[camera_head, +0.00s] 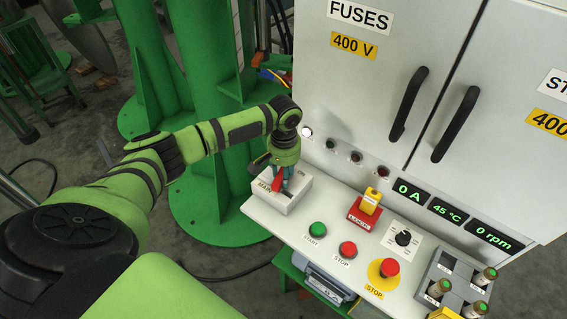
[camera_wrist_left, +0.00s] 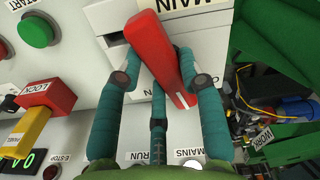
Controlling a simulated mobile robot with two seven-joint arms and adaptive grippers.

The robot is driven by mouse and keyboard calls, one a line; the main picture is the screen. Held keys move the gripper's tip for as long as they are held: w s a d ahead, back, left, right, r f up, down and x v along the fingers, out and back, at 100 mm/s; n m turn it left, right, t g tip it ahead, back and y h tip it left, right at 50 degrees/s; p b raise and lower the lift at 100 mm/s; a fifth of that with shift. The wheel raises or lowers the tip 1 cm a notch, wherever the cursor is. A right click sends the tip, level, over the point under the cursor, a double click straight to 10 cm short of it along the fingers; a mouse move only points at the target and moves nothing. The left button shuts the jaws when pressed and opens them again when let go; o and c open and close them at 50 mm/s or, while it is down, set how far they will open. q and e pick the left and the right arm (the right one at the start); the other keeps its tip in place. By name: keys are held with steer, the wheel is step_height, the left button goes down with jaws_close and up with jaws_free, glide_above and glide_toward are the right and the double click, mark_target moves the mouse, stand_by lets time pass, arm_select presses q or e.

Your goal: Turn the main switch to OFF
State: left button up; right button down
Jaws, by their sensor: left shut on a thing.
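The main switch is a white box (camera_head: 297,194) marked MAIN at the left end of the control shelf, with a red handle (camera_head: 277,183) on it. In the left wrist view the red handle (camera_wrist_left: 160,42) runs slantwise between the teal fingers. My left gripper (camera_head: 283,176) comes down over the box and is shut on the handle. The fingers hide part of the handle and of the box's lettering, so I cannot read which position it points to. My right gripper is not in view.
The shelf (camera_head: 262,216) carries a green START button (camera_head: 317,229), a red STOP button (camera_head: 347,248), a yellow-and-red lock (camera_head: 371,200), a black knob (camera_head: 403,238) and an emergency stop (camera_head: 389,268). A cabinet with black handles (camera_head: 408,104) rises behind. Green machinery stands left.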

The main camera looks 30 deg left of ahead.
arm_select(q)
steer(key=n+p, duration=0.3)
steer(key=p, duration=0.1)
steer(key=n+p, duration=0.4)
steer(key=shift+w+d+r+p, duration=0.1)
steer(key=shift+w+r+p, duration=0.05)
steer(key=shift+p, duration=0.25)
steer(key=n+p, duration=0.2)
steer(key=n, duration=0.2)
steer(key=shift+w, duration=0.15)
steer(key=shift+w+a+f+n+p, duration=0.1)
steer(key=shift+n+p, duration=0.45)
steer(key=shift+n, duration=0.4)
steer(key=shift+a+f+n+p, duration=0.1)
steer(key=shift+n+p, duration=0.4)
steer(key=shift+n, duration=0.45)
steer(key=o, duration=1.2)
steer(key=shift+c, duration=0.2)
